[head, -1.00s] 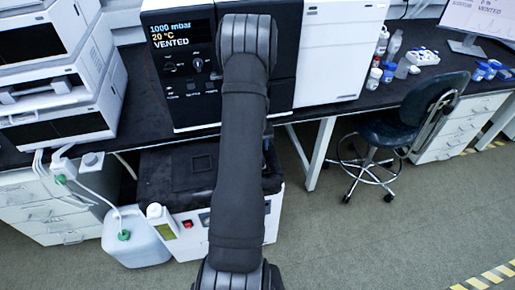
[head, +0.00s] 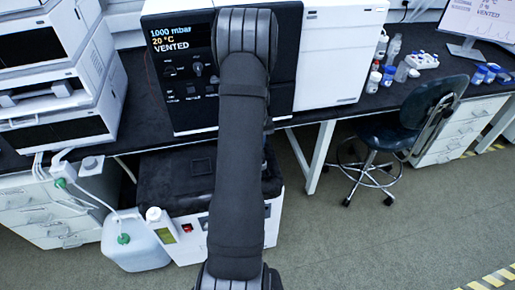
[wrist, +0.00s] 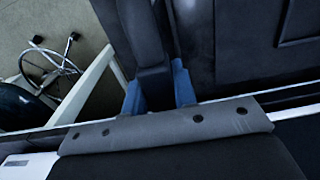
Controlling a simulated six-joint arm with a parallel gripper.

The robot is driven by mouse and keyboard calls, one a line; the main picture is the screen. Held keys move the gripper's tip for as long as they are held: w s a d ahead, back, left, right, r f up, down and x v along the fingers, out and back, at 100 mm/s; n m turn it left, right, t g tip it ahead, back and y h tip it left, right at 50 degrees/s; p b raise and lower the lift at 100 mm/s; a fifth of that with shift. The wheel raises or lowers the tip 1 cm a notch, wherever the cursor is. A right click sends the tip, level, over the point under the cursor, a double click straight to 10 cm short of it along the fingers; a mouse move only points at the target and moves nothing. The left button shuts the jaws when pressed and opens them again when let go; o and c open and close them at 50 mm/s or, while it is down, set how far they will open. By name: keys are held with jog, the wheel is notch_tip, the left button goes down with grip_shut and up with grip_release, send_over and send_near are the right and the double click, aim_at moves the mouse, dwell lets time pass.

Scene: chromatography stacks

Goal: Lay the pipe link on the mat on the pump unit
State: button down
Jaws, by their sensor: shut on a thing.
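The pump unit (head: 192,250) is a white box under the bench, with a red switch on its front. Its top is covered by the black mat (head: 170,178); my arm hides the right part. In the wrist view, a dark panel (wrist: 245,45) at the upper right looks like the mat, but I cannot be sure. My gripper (wrist: 157,92) shows two blue finger parts, shut on a dark bar with a ribbed upper part, which I take for the pipe link (wrist: 150,55). The head view does not show gripper or link clearly, as my arm blocks it.
The bench edge (head: 290,120) overhangs the back of the pump unit. A jug (head: 132,240) with tubing stands left of it, a small white bottle (head: 160,222) by its front. A bench leg (head: 320,155) and a chair (head: 400,120) are to the right. Floor beyond is clear.

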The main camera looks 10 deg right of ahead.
jog(key=s+d+r, duration=0.7)
jog(key=s+d, duration=0.1)
jog(key=s, duration=0.1)
send_over(180, 171)
notch_tip(180, 171, down, 7)
jog(key=shift+r, duration=0.15)
jog(key=shift+s+f, duration=0.1)
jog(key=shift+f, duration=1.9)
jog(key=shift+f, duration=0.1)
jog(key=c, duration=1.2)
grip_release()
jog(key=shift+o, duration=0.2)
